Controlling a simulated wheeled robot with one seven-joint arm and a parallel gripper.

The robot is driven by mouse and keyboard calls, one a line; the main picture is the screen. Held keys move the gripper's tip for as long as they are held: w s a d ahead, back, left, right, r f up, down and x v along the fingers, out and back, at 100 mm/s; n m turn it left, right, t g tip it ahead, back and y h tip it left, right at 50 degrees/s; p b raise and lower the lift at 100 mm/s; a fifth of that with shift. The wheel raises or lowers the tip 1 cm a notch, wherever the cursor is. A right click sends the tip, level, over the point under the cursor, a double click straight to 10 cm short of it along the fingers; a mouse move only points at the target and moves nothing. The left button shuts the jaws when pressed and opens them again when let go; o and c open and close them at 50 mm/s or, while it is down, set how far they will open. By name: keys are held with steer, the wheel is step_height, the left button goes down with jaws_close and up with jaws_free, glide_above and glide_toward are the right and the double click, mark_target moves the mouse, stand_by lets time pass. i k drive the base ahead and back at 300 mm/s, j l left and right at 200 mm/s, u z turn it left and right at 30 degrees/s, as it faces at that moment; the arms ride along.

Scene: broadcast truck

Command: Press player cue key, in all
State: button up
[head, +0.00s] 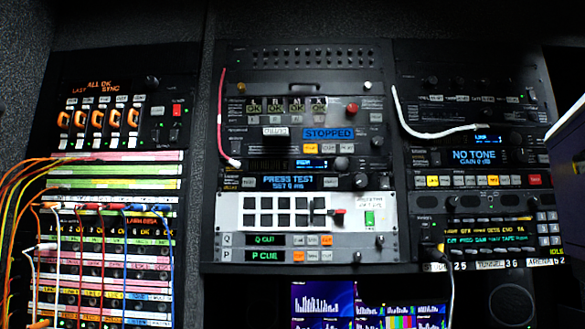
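In the head view, the middle rack holds a row marked P with a green "P CUE" display (266,256) and a short line of keys (313,256), the leftmost lit orange. Key labels are too small to read, so I cannot tell which is the player cue key. My gripper is not in view.
A white panel (232,212) with black buttons sits above the Q row. Patch cords (30,165) hang across the left rack. A red cord (220,120) and a white cord (412,128) flank the middle rack's upper part. Screens (323,300) are below.

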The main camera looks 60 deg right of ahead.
mark_target(327, 148)
steer(key=k+z, duration=0.15)
steer(key=z, duration=0.8)
